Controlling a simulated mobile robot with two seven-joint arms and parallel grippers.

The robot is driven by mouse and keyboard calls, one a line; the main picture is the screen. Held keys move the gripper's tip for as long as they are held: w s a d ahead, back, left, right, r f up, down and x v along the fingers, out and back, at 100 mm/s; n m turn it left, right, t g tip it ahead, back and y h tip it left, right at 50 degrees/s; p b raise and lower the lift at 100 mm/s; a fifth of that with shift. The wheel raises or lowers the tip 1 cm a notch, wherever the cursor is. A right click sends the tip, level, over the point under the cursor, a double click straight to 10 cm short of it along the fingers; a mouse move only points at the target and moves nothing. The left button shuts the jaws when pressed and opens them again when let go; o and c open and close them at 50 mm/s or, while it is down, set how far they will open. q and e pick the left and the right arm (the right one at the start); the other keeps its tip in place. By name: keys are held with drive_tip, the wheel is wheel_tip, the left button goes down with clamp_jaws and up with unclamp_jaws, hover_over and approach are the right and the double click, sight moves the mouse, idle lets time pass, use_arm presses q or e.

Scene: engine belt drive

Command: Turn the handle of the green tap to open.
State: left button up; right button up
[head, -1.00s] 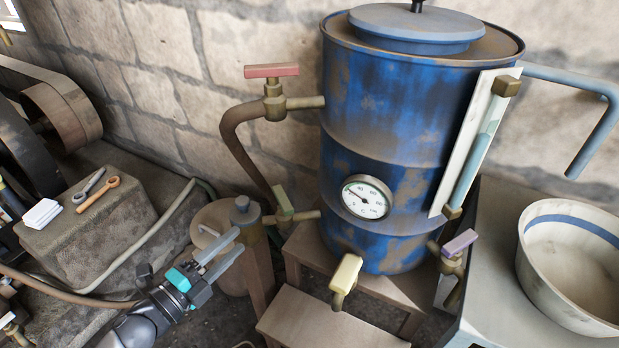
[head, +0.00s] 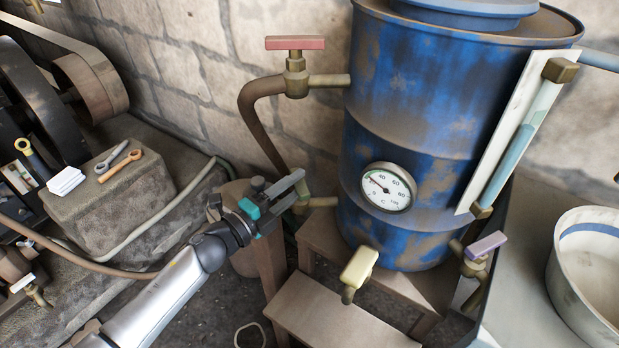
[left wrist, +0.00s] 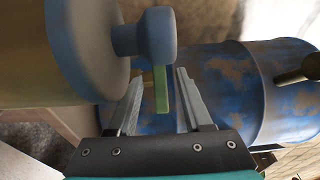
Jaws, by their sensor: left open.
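The green tap's handle (left wrist: 161,90) shows in the left wrist view as a narrow green bar between my two open fingers. No contact with either finger is clear. In the head view my left gripper (head: 297,184) covers most of this tap, and its brass pipe (head: 322,201) runs into the lower left side of the blue drum (head: 432,130). In the left wrist view my left gripper (left wrist: 158,88) is open, with one finger on each side of the handle. My right gripper is out of view.
A blue-grey round knob (left wrist: 156,38) is close above the fingers in the left wrist view. The red-handled tap (head: 296,62), cream-handled tap (head: 359,267) and purple-handled tap (head: 484,246) are around the drum. A wooden stool (head: 335,318) stands below.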

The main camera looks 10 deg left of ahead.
use_arm(q)
drive_tip(key=b+x, duration=0.1)
drive_tip(key=x, duration=0.3)
drive_tip(key=shift+w+d, duration=0.2)
drive_tip(key=shift+w, duration=0.15)
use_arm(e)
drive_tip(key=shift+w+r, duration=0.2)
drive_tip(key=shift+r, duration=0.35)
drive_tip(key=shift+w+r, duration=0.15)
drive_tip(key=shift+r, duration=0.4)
use_arm(q)
clamp_jaws()
